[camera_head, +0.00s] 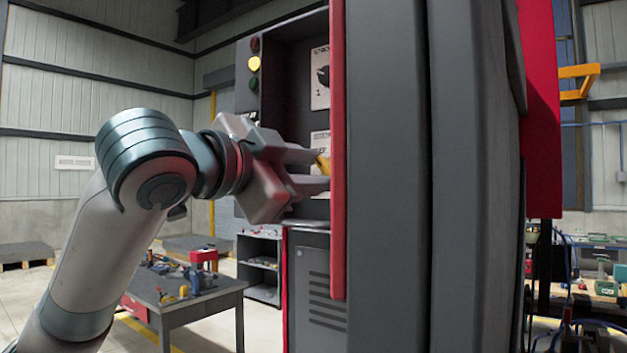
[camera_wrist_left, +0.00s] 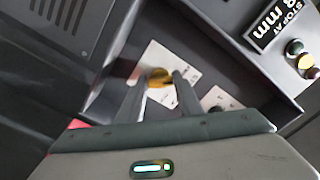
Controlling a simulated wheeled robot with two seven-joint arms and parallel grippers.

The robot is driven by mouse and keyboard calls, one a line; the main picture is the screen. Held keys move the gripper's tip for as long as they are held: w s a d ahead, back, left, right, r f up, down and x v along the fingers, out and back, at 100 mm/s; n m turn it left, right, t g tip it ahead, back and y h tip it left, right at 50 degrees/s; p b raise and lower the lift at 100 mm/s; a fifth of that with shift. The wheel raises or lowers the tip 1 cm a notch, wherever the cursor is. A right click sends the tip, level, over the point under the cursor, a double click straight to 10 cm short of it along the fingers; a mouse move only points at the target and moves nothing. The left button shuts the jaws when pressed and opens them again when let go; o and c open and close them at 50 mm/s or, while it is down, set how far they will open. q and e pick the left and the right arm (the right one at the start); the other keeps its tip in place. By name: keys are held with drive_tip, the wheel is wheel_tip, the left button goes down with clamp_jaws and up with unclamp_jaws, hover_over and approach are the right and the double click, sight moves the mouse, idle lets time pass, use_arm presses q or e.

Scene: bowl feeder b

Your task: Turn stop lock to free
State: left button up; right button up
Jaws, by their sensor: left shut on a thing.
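The yellow knob (camera_head: 323,163), which I take as the stop lock, sits on the lower white label plate in the machine's dark recess. In the head view the red-edged panel partly hides it. My left gripper (camera_head: 314,172) reaches into the recess from the left, its fingers at the knob. In the left wrist view the yellow knob (camera_wrist_left: 158,76) lies between the two fingertips, and the gripper is shut on it. The plate's lettering and the knob's pointing are too small to read. My right gripper is in neither view.
A second white plate with a black knob (camera_head: 323,77) is above. Red, yellow and green lamps (camera_head: 254,63) line the recess's left side; the yellow looks lit. Tall grey panels (camera_head: 385,150) with a red edge stand close on the right. A low table (camera_head: 190,298) holds small parts.

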use_arm(q)
drive_tip(key=shift+f+n, duration=0.1)
drive_tip(key=shift+n, duration=0.3)
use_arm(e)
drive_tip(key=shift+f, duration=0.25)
use_arm(q)
drive_tip(key=o, duration=1)
drive_tip(key=shift+o, duration=0.2)
drive_tip(key=b+v, duration=0.6)
drive_tip(key=v, duration=1.1)
drive_tip(key=shift+s+a, duration=0.15)
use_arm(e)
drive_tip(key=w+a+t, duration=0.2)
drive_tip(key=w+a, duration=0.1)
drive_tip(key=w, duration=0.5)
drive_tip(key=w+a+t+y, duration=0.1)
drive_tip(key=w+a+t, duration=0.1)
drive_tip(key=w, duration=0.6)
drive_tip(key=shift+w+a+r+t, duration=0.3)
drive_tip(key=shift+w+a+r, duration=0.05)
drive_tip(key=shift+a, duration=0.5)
